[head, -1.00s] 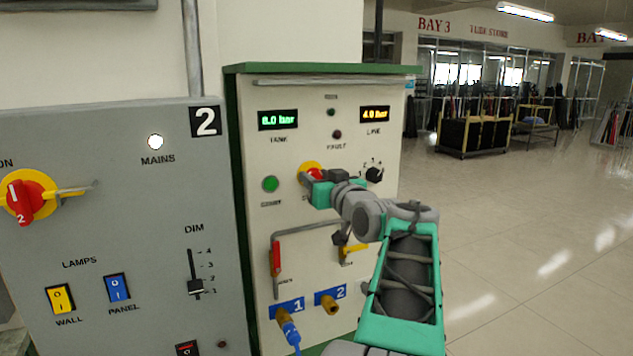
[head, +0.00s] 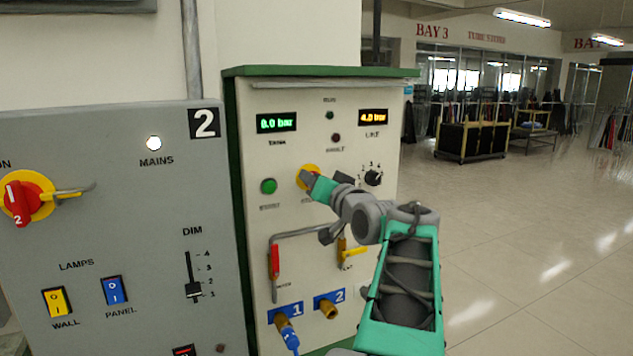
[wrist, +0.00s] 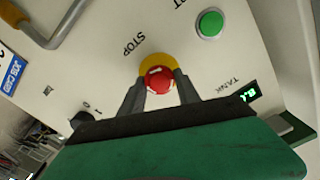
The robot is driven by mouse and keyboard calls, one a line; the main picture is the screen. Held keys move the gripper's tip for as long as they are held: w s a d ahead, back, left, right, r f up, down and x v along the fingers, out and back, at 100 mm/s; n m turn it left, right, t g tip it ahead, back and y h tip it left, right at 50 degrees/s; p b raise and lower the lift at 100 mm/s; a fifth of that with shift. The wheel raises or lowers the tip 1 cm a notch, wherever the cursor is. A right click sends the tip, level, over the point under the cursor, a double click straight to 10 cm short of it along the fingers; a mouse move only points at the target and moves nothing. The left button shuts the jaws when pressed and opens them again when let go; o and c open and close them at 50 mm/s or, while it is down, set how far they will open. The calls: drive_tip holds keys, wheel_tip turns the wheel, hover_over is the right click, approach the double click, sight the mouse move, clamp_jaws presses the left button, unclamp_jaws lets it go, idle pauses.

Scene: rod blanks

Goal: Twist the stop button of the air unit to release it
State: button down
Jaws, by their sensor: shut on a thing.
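The air unit (head: 350,228) is a cream panel with a green frame. Its stop button is a red knob on a yellow base (head: 305,172), mostly hidden behind my gripper in the head view. In the wrist view the red stop button (wrist: 159,80) sits between my two fingers, with the STOP label beside it. My gripper (wrist: 160,88) is shut on the button, one finger on each side; its green body (head: 318,186) faces the panel in the head view.
A green start button (head: 268,186) is left of the stop button, and a black selector (head: 373,177) is to its right. Red (head: 274,262) and yellow (head: 350,252) handles sit below. A grey panel (head: 120,220) stands at left. Open floor lies to the right.

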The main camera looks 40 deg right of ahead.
drive_tip(key=shift+r, duration=0.2)
drive_tip(key=c, duration=1.2)
unclamp_jaws()
drive_tip(key=shift+c, duration=0.2)
drive_tip(key=shift+o, duration=0.7)
drive_tip(key=shift+w+f, duration=0.1)
drive_tip(key=shift+w, duration=0.1)
drive_tip(key=shift+o, duration=1.2)
drive_tip(key=shift+s, duration=0.1)
drive_tip(key=shift+f, duration=0.1)
drive_tip(key=b+v, duration=0.2)
drive_tip(key=v, duration=0.5)
drive_tip(key=shift+s, duration=0.35)
drive_tip(key=shift+a, duration=0.15)
